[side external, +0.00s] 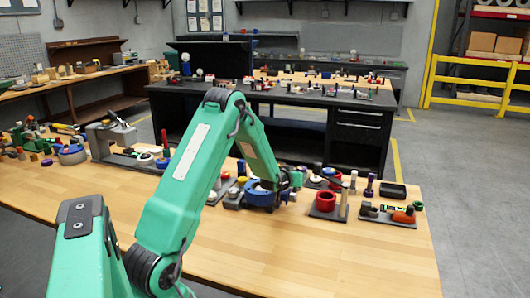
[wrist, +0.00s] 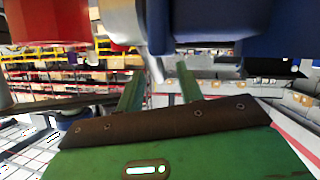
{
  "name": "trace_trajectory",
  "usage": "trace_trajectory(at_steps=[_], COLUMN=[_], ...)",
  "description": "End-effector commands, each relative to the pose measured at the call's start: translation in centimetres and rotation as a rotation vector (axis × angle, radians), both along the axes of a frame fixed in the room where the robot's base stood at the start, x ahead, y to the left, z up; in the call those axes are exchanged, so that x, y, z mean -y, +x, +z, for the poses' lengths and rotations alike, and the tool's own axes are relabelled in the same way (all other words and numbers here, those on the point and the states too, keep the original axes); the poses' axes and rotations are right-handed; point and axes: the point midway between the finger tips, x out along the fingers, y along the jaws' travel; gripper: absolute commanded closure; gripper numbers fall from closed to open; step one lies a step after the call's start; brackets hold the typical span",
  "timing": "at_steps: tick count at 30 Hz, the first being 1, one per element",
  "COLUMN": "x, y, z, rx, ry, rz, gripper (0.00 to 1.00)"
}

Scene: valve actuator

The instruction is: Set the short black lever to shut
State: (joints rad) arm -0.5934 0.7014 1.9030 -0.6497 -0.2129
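My gripper (side external: 284,186) is at the work bench, close to a blue round valve body (side external: 262,194) that the arm partly covers. In the wrist view my gripper's two green fingers (wrist: 159,88) stand apart with a gap between them. A large blue body (wrist: 240,28) fills the top right of that view, above the fingertips. A pale grey tapered piece (wrist: 152,62) hangs between and beyond the fingers; I cannot tell whether it touches them. I cannot make out the short black lever for certain in either view.
A red ring (side external: 325,201) on a dark base stands right of my gripper, with a pale post (side external: 344,200) beside it. A plate with an orange-red part (side external: 403,217) lies farther right. The front of the wooden bench (side external: 330,260) is clear.

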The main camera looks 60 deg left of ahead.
Motion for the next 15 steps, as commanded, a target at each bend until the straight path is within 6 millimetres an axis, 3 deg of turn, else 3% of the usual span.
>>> trace_trajectory(at_steps=[6, 15], x=[-1.0, -1.6], y=[1.7, 2.8], z=[-0.8, -1.3], rx=[0.001, 0.001], ry=[0.000, 0.000], rz=[-0.002, -0.002], gripper=[0.63, 0.63])
